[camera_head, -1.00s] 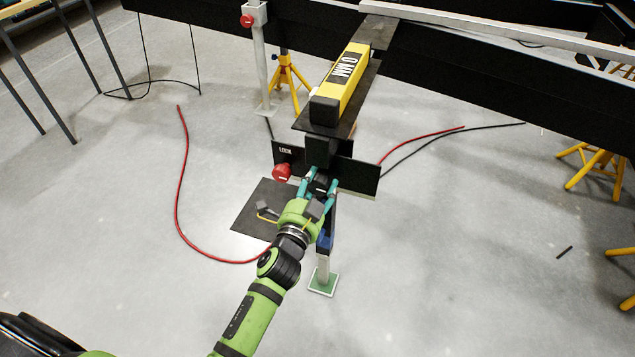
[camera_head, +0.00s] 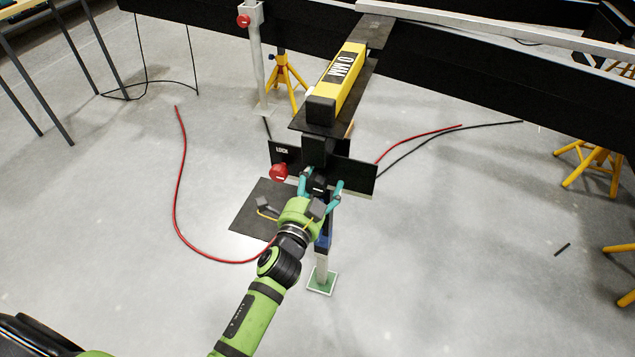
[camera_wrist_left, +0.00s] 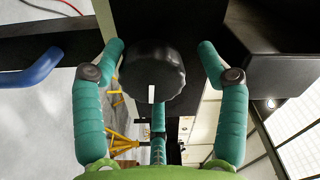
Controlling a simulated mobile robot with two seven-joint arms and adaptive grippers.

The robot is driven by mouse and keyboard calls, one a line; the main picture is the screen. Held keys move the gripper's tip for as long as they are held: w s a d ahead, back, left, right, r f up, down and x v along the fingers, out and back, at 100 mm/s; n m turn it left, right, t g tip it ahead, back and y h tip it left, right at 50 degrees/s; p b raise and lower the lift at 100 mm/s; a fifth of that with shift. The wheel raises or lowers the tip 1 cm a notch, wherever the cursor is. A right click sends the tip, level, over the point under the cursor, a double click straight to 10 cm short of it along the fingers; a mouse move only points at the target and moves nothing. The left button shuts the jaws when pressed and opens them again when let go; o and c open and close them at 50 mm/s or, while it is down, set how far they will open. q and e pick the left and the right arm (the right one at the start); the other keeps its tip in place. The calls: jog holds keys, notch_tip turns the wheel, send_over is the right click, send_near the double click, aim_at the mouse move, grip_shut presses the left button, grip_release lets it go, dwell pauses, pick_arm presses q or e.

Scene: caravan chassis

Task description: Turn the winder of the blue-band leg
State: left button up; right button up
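The winder is a round black knob with a white mark, seen in the left wrist view (camera_wrist_left: 152,68); the mark is at its lower part. In the head view the winder (camera_head: 319,183) is a small dark shape under the yellow-topped beam. The blue-band leg (camera_head: 322,262) stands below, its blue band partly behind my wrist, its foot on a green-and-white pad. My left gripper (camera_head: 320,187) is open, its teal fingers on either side of the winder. In the wrist view there is a gap on the right; contact on the left is unclear. My right gripper is out of view.
A red knob (camera_head: 279,172) sits just left on the black plate marked LOCK. A yellow level bar (camera_head: 342,80) reading 0 MM lies above. Another leg with a red knob (camera_head: 244,21) stands behind. A red hose (camera_head: 177,190) lies on the floor. Floor at right is mostly clear.

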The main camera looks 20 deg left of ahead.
pick_arm(q)
jog(key=shift+s+a+f, duration=0.1)
jog(key=shift+s+f, duration=0.1)
jog(key=shift+s, duration=0.15)
jog(key=s, duration=1.1)
jog(key=shift+s+a+r, duration=0.15)
jog(key=shift+r, duration=0.05)
